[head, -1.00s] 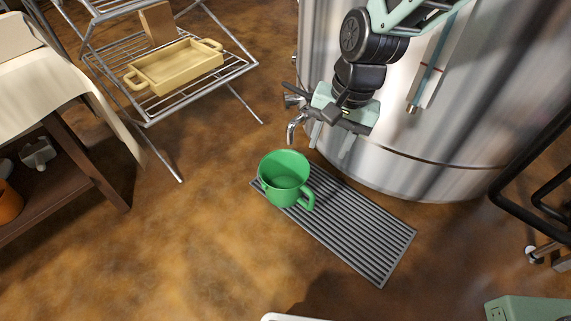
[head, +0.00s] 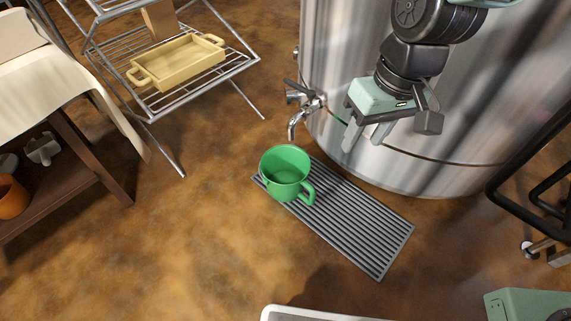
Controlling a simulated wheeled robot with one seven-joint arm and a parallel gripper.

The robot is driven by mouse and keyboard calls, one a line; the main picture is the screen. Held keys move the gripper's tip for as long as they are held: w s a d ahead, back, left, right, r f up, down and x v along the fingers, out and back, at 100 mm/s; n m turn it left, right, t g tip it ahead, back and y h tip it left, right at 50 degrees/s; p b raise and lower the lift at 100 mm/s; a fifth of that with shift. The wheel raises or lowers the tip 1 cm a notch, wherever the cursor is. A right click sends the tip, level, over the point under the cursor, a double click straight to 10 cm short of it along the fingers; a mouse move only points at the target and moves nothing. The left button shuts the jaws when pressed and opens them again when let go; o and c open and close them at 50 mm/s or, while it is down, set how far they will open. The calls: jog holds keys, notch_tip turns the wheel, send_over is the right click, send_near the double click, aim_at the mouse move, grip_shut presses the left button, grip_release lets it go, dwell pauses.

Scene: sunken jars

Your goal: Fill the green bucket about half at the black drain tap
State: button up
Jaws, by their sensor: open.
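The green bucket (head: 287,178), shaped like a mug with a handle on its right side, stands upright at the left end of a slatted grate. Its inside looks green, and I cannot tell whether it holds liquid. The drain tap (head: 296,112) sticks out from the steel tank, its spout pointing down above and slightly behind the bucket, with a dark lever on it. My gripper (head: 362,140) is open and empty in front of the tank, to the right of the tap and above the grate. It touches neither tap nor bucket.
The steel tank (head: 440,170) fills the upper right. The grey grate (head: 360,225) lies on the brown floor, bare on its right. A wire rack with a yellow tray (head: 180,62) stands upper left, a wooden table (head: 75,160) at left. The floor left of the bucket is clear.

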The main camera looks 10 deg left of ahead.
aim_at(293, 84)
jog(key=w+a+f+n+t+h+b, duration=0.1)
jog(key=w+f+t, duration=0.1)
jog(key=w+f, duration=0.45)
jog(key=w+a+f+t+h+b, duration=0.1)
jog(key=w+a+f+t, duration=0.15)
jog(key=w, duration=0.75)
jog(key=w+a+f+n+t+h+b, duration=0.1)
jog(key=w+f+b, duration=0.1)
jog(key=w+f, duration=0.5)
jog(key=w+a+r+n+t+b, duration=0.1)
jog(key=w+a+n+t, duration=0.25)
jog(key=a, duration=0.35)
jog(key=w+a+n+t+b, duration=0.1)
jog(key=w+a+n+t, duration=0.1)
jog(key=w+a, duration=0.3)
jog(key=b+x, duration=0.4)
jog(key=a+b+x, duration=0.1)
jog(key=b+x, duration=0.1)
jog(key=shift+w+f, duration=0.1)
jog(key=shift+f, duration=0.25)
jog(key=shift+w+r, duration=0.1)
jog(key=shift+r, duration=0.05)
jog(key=shift+c, duration=1.4)
grip_shut()
